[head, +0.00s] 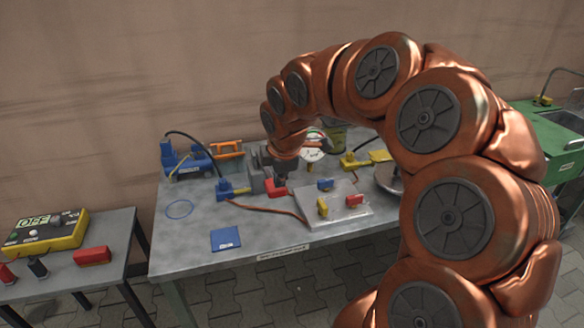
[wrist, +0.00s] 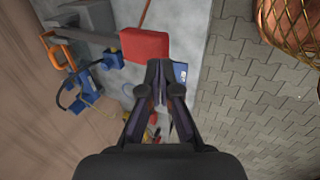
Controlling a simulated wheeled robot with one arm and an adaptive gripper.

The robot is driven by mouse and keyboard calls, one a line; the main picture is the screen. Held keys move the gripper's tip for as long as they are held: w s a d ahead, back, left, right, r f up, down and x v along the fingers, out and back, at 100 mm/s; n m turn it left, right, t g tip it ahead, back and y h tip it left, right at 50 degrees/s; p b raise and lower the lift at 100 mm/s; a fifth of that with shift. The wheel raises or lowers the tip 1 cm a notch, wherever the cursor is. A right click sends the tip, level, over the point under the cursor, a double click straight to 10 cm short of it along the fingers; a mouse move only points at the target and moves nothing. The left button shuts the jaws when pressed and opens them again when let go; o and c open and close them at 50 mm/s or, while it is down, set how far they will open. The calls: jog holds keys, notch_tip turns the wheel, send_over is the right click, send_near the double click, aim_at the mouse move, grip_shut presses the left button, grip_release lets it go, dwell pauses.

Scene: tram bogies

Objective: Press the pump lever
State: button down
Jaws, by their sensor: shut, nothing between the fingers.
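The pump is a grey block (head: 256,176) on the workbench, and its grey body (wrist: 88,15) also shows at the top left of the wrist view. A dark lever bar (wrist: 88,36) runs from it to a red end block (wrist: 145,45). The red block (head: 276,188) shows in the head view just below my gripper (head: 282,180). In the wrist view my gripper (wrist: 159,82) is shut and empty, with its fingertips close beside the red block. I cannot tell whether they touch it. My arm hides part of the bench.
A blue device (head: 185,160) with a black cable and an orange-framed tool (head: 227,149) stand at the back left. A blue plate (head: 225,239) lies near the front edge. A side table (head: 110,285) holds a yellow control box (head: 45,235).

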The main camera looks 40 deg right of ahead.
notch_tip(320, 180, up, 9)
jog(key=g+y+p, duration=0.1)
jog(key=g+p, duration=0.3)
jog(key=p, duration=0.5)
send_over(273, 184)
jog(key=d, duration=0.2)
jog(key=shift+w+a+r+g+y+p, duration=0.3)
jog(key=shift+w+r+p, duration=0.25)
jog(key=shift+p, duration=0.25)
jog(key=shift+w+a+r+g+y+p, duration=0.2)
jog(key=shift+w+r+g+y+p, duration=0.1)
jog(key=shift+w+r+p, duration=0.4)
jog(key=shift+s+f, duration=0.25)
jog(key=shift+f, duration=0.05)
jog(key=shift+s+a+f+p, duration=0.1)
jog(key=shift+s+f+p, duration=0.2)
jog(key=shift+f+p, duration=1.25)
jog(key=shift+s+a+f+p, duration=0.15)
jog(key=shift+s+f, duration=0.15)
jog(key=shift+f, duration=2.7)
jog(key=shift+s+a+f+p, duration=0.1)
jog(key=shift+s+f+p, duration=0.2)
jog(key=shift+f+p, duration=1.25)
jog(key=shift+a+f+b, duration=0.1)
jog(key=shift+f+b, duration=0.75)
jog(key=shift+b, duration=0.1)
